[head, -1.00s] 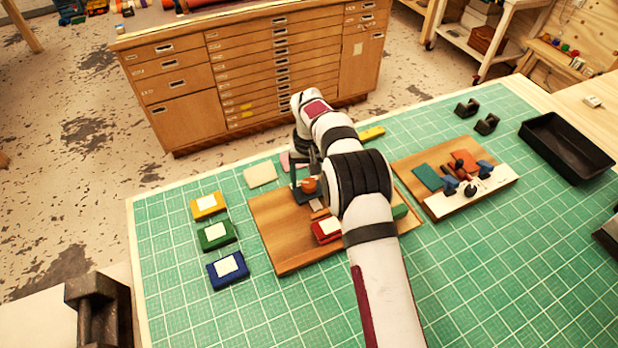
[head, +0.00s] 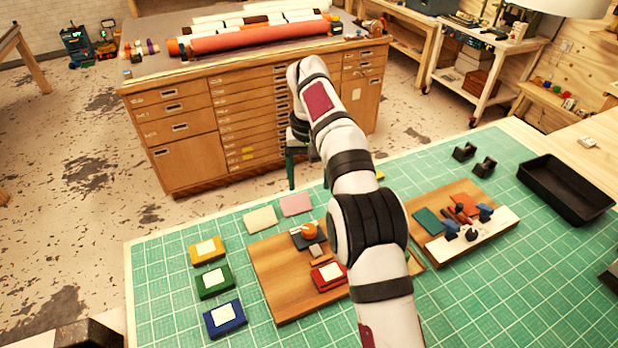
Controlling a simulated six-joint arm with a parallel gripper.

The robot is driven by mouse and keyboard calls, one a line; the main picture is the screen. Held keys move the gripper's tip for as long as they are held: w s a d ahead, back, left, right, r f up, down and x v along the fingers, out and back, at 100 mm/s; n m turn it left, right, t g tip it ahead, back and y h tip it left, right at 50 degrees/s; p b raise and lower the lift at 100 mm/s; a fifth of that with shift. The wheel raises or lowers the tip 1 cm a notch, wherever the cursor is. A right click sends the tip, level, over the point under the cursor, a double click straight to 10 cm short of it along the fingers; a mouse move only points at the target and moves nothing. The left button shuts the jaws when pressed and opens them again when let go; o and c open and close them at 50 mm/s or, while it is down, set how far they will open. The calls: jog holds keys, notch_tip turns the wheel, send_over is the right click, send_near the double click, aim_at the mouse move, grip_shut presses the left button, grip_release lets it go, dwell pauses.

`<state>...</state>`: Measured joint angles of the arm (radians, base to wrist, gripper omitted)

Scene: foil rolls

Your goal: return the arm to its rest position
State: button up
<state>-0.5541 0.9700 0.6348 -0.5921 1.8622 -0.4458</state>
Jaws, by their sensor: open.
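My arm reaches up from the front over the green gridded mat (head: 165,300), its wrist now high near the far edge of the mat. My gripper (head: 297,172) hangs below the wrist, jaws open, with nothing seen between them. It shows against the wooden drawer cabinet behind the table and is clear of the things on the mat. One finger is plain to see; the other is partly hidden by my arm. Under the arm lies a wooden board (head: 275,285) with a dark block bearing an orange round piece (head: 310,230) and a red block with a white label (head: 328,276).
Yellow (head: 207,250), green (head: 214,281) and blue (head: 225,318) labelled blocks stand left of the board. Cream (head: 260,219) and pink (head: 296,205) flat pieces lie behind it. Right are a second board with small parts (head: 440,240) and a black tray (head: 566,190). The drawer cabinet (head: 190,150) stands beyond.

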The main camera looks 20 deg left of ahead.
jog(key=s+d+r+m, duration=0.2)
jog(key=s+d+r, duration=0.25)
jog(key=d, duration=0.35)
jog(key=s+d+r+m, duration=0.2)
jog(key=s+d+r, duration=0.25)
jog(key=d, duration=0.35)
jog(key=s+d+f+m, duration=0.2)
jog(key=s+d, duration=0.1)
jog(key=s, duration=0.5)
jog(key=s+d+f+m+y, duration=0.1)
jog(key=s+d+f+m, duration=0.1)
jog(key=s, duration=0.6)
jog(key=s+d+f+m, duration=0.2)
jog(key=s+d+f, duration=0.1)
jog(key=s, duration=0.5)
jog(key=shift+s+d+y, duration=0.25)
jog(key=shift+d+y, duration=0.15)
jog(key=shift+d, duration=0.25)
